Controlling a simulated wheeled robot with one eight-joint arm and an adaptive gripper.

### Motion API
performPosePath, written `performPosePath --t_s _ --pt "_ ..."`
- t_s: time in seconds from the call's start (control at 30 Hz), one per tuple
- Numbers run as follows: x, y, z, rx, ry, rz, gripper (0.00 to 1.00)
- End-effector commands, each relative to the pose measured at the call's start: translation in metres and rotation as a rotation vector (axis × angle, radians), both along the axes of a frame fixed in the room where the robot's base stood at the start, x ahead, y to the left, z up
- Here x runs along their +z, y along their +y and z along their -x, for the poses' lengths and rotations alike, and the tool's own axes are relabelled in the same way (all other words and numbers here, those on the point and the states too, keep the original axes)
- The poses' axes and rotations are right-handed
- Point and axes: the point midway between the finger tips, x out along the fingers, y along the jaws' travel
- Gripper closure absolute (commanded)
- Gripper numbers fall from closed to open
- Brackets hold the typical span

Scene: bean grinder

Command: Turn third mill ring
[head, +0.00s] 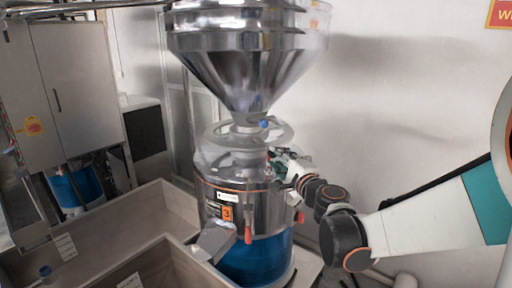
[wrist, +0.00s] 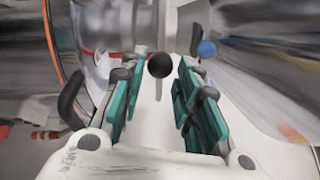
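The mill (head: 240,205) with an orange number 3 label stands at the centre of the head view, with a steel body and blue base. Its pale ring (head: 285,132) surrounds the neck under the steel hopper (head: 245,65). A blue ball knob (head: 263,124) shows near the ring; a blue ball (wrist: 206,49) also shows in the wrist view. My gripper (head: 278,158) is at the mill's upper right side, just below the ring. In the wrist view, my gripper's green fingers (wrist: 160,90) are apart. A black ball knob (wrist: 160,65) on a stem shows between them, with gaps on both sides.
A red-tipped handle (head: 248,235) hangs on the mill's front, beside a metal spout (head: 214,240). Beige bins (head: 165,205) stand at the lower left. A grey cabinet (head: 75,85) is at the back left. A white wall (head: 410,90) stands behind, with open space before it.

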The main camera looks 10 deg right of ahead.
Motion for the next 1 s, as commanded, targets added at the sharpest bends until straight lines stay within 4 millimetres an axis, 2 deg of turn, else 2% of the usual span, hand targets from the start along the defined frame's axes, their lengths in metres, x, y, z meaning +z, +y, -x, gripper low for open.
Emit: performPosePath --t_s 0.1,0.3,0.5,0.7,0.97,1.0 --pt "-0.001 0.006 -0.025 0.002 0.0 0.001 0.7" --pt "0.0 0.014 -0.062 0.002 0.0 0.001 0.7" --pt "0.0 0.018 -0.088 0.001 0.0 0.002 0.7" --pt "0.0 0.021 -0.098 0.001 0.0 0.002 0.7" --pt "0.0 0.021 -0.099 0.001 0.0 0.002 0.7" --pt "0.0 0.021 -0.099 0.001 0.0 0.002 0.79"
